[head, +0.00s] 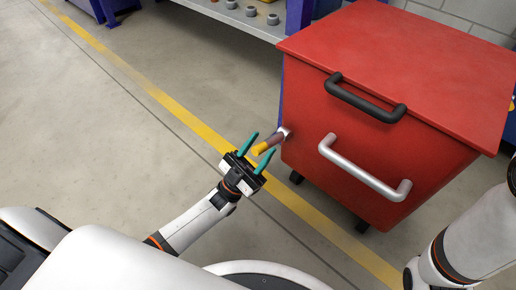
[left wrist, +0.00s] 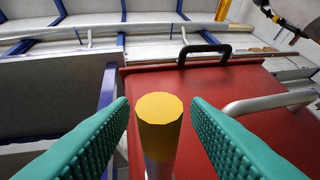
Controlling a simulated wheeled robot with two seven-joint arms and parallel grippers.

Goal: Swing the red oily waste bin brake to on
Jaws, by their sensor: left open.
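The red waste bin (head: 310,115) stands on castors at the right in the head view, with a black handle (head: 365,98) above a silver handle (head: 365,167) on its front. The brake lever (head: 270,144), with a yellow tip, sticks out from the bin's left front edge. My left gripper (head: 257,146) has teal fingers and is open, with the lever's tip at its fingertips. In the left wrist view the yellow tip (left wrist: 160,110) lies between the two fingers, with gaps on both sides. My right gripper is out of view; only part of my right arm shows.
A yellow floor line (head: 190,120) runs diagonally past the bin. A grey shelf (head: 235,15) with small grey parts stands behind it. The floor to the left is clear.

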